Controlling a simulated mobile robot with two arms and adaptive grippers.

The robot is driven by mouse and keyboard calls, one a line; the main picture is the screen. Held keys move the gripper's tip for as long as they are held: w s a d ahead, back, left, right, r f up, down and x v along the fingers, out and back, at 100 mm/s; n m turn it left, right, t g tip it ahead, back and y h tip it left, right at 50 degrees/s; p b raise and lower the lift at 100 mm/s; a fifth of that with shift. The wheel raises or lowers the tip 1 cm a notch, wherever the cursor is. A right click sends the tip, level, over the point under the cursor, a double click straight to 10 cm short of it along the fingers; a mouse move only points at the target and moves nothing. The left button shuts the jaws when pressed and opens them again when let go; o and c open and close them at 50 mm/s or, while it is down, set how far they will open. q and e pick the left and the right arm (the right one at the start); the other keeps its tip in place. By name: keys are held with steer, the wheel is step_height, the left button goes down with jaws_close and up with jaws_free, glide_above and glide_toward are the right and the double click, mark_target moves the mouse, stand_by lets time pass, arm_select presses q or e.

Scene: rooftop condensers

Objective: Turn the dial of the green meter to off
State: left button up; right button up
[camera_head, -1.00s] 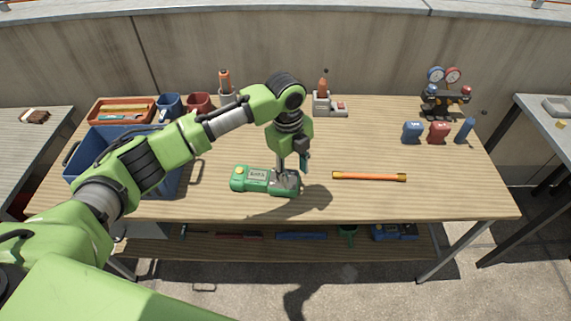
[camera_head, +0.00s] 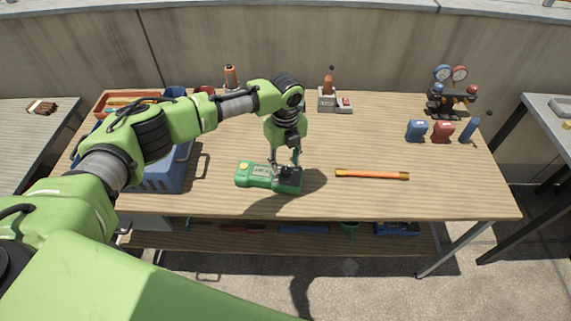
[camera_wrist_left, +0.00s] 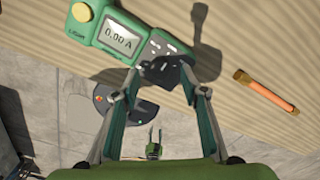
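The green meter (camera_head: 256,176) lies on the wooden bench. In the left wrist view the meter (camera_wrist_left: 112,47) shows a display reading 0.00 A, a yellow-orange round part (camera_wrist_left: 82,12) at one end and a black knob-like part (camera_wrist_left: 170,72) at the other. I cannot tell for certain which is the dial. My left gripper (camera_head: 285,158) points down over the meter's right end. In the wrist view its fingers (camera_wrist_left: 160,88) are apart, with the black part between and just beyond the tips; contact is unclear. A tiny green two-pronged shape, possibly my right gripper (camera_wrist_left: 154,143), shows low there.
An orange rod (camera_head: 372,174) lies right of the meter. A blue bin (camera_head: 165,172) stands left, partly behind my arm. Blue (camera_head: 417,130) and red (camera_head: 442,132) blocks and a gauge set (camera_head: 450,95) stand at the right. The bench front right is clear.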

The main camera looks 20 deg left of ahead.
mark_target(285, 172)
arm_select(q)
steer(key=shift+f, duration=1.3)
steer(key=c, duration=1.1)
